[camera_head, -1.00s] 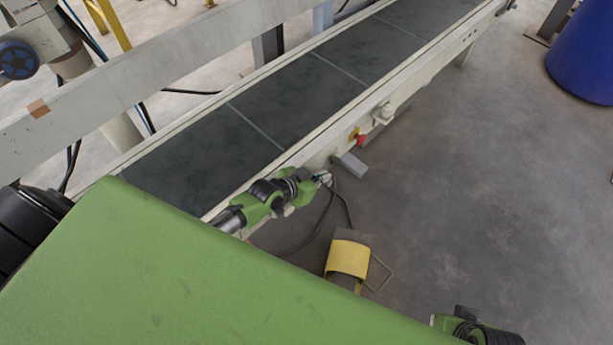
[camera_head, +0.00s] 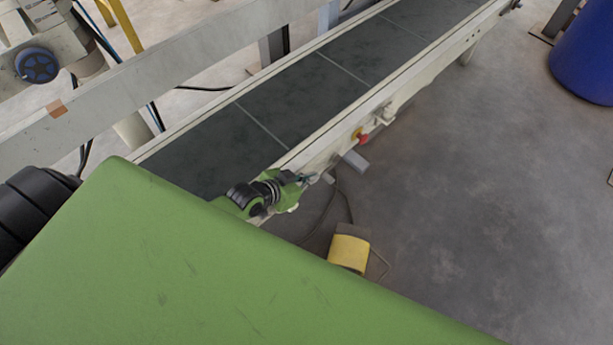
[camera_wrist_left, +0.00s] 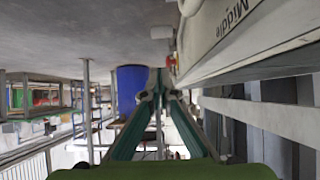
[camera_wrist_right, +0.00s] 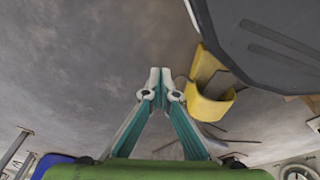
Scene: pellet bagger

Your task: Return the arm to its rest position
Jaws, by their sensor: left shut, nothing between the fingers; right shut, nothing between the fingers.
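My left gripper (camera_head: 310,177) shows in the head view beside the near side rail of the conveyor, its arm partly hidden behind my large green body panel. In the left wrist view its fingers (camera_wrist_left: 159,84) meet at the tips with nothing between them. My right gripper is out of the head view. In the right wrist view its fingertips (camera_wrist_right: 160,80) are together and empty, with grey floor behind them.
The dark conveyor belt (camera_head: 290,100) runs diagonally, with a red button (camera_head: 363,137) on its near rail. A yellow foot pedal (camera_head: 349,252) stands on the floor, also in the right wrist view (camera_wrist_right: 212,105). A blue drum (camera_head: 588,55) is at upper right. Floor between is clear.

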